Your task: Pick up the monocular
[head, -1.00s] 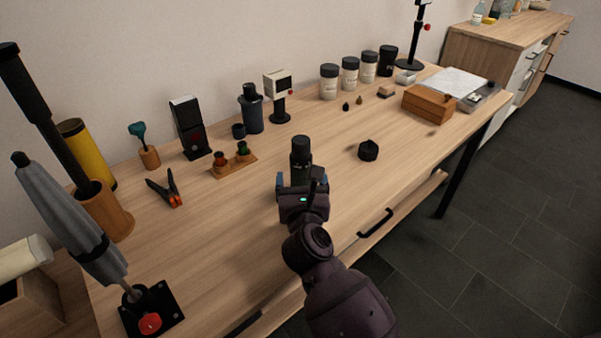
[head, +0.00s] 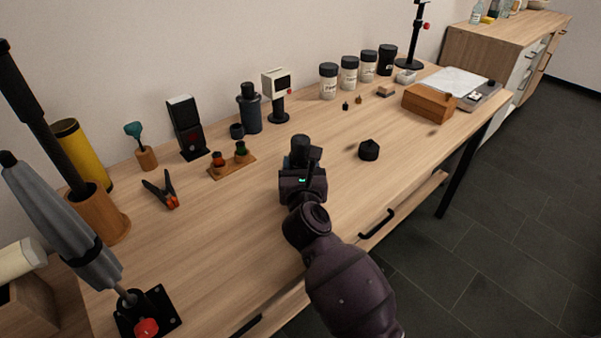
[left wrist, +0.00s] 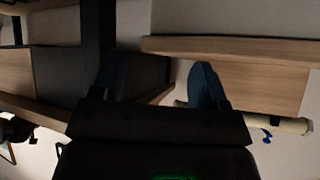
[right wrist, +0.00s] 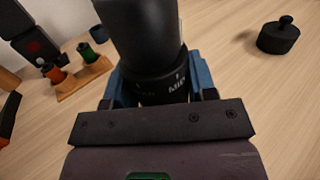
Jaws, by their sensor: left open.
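The black cylinder that looks like the monocular (head: 300,142) stands upright on the wooden table, at the fingertips of my right gripper (head: 302,160). In the right wrist view, the monocular (right wrist: 140,35) rises between the two blue fingers, with white lettering on its lower ring. One finger is on each side, very close to the ring; contact is unclear. The right gripper's body hides its lower part in the head view. My left gripper (left wrist: 158,80) shows only in the left wrist view, open and empty, away from the tabletop items.
A small black knobbed piece (head: 369,150) stands right of the right gripper. A wooden rack with small bottles (head: 232,162) and a spring clamp (head: 162,190) lie to the left. Several jars (head: 349,74) line the back. The table between is clear.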

